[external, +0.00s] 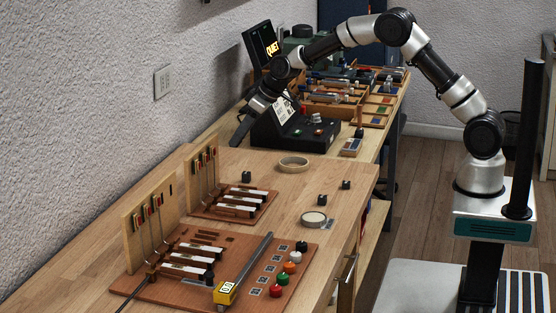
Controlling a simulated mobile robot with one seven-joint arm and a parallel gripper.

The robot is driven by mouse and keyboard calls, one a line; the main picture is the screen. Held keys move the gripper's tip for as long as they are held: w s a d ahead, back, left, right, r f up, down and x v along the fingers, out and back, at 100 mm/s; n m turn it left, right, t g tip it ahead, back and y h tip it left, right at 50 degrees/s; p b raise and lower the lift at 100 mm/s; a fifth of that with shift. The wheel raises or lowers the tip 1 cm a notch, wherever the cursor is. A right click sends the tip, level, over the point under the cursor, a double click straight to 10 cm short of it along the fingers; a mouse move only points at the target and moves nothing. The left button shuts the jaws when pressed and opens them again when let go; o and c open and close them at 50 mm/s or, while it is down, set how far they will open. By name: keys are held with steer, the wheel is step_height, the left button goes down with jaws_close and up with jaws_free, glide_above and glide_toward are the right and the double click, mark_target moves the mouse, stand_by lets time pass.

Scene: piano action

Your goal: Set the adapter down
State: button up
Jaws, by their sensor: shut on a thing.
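My gripper (243,126) is at the far left end of my outstretched arm, pointing down beside the wall. It is to the left of the black sloped console (290,133), above the back part of the wooden bench (225,135). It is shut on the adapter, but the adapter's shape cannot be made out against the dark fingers. Whether it touches the bench cannot be told from this view.
Two key-action models (150,225) stand on the front bench. A yellow-ended bar (226,292) and coloured knobs (282,279) lie on the near board. A tape ring (293,164) and small black blocks (346,185) sit behind. Sorting trays (335,97) fill the far bench.

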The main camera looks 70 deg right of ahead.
step_height(320, 180, up, 3)
steer(key=s+a, duration=0.2)
steer(key=s, duration=0.1)
steer(key=b, duration=0.2)
glide_above(280, 184)
steer(key=shift+m, duration=0.4)
steer(key=f, duration=0.2)
steer(key=s+f, duration=0.1)
steer(key=s+f+b, duration=0.1)
steer(key=f, duration=0.1)
steer(key=shift+f, duration=0.35)
steer(key=shift+f+b, duration=0.5)
steer(key=shift+f, duration=1.85)
steer(key=shift+f, duration=0.1)
steer(key=shift+f, duration=0.15)
steer(key=o, duration=1.1)
steer(key=shift+c, duration=0.2)
